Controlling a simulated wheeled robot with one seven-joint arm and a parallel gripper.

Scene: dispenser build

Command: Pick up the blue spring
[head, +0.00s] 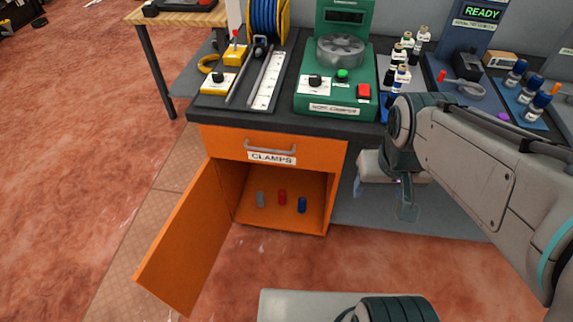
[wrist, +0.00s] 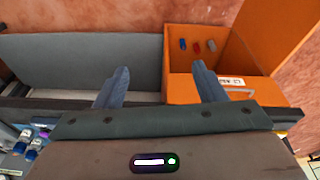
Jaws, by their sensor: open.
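The blue spring (head: 302,205) is a small upright blue cylinder inside the open orange cabinet (head: 232,147), on its floor at the right end of a short row. It also shows small in the wrist view (wrist: 183,44), beyond the right finger. My gripper (wrist: 161,69) is open and empty, its two fingers spread wide. In the head view it hangs to the right of the cabinet, outside it and apart from the spring, below the countertop edge.
A red cylinder (head: 282,197) and a grey one (head: 260,199) stand left of the blue spring. The cabinet door (head: 188,240) is swung open to the left, under a drawer labelled CLAMPS (head: 272,158). The dark countertop (head: 290,122) overhangs.

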